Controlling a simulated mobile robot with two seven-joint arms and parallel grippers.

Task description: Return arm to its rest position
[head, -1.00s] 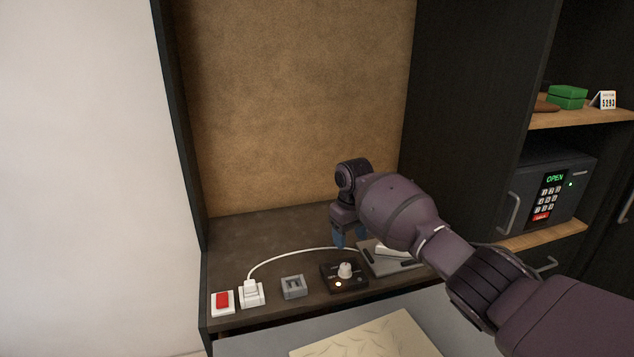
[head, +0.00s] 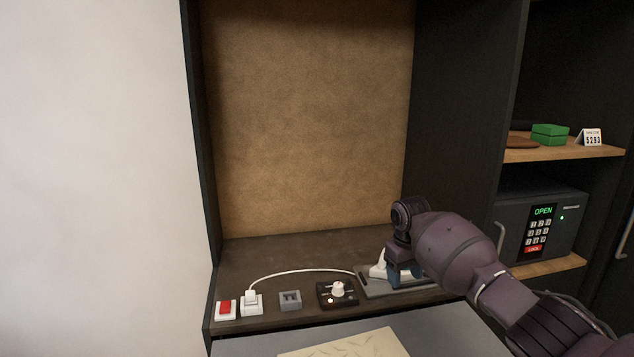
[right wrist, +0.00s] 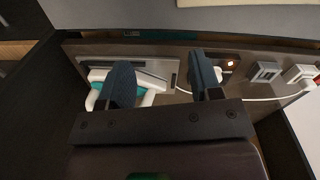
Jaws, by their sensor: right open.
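My right arm reaches in from the lower right of the head view. Its gripper (head: 402,278) hangs low over the right part of the brown counter (head: 290,250), in front of a white iron-like appliance (head: 378,268) on a grey rest plate (head: 405,289). In the right wrist view the two dark blue fingers (right wrist: 162,80) are wide apart with nothing held between them. One finger covers part of the white and teal appliance (right wrist: 148,98). I cannot tell how close the fingertips are to it. My left gripper is not in view.
Along the counter's front stand a red switch (head: 226,309), a white plug in a socket (head: 251,303), a grey block (head: 290,300) and a dial box (head: 337,293). A dark side wall (head: 462,110) and a safe reading OPEN (head: 540,225) are at right.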

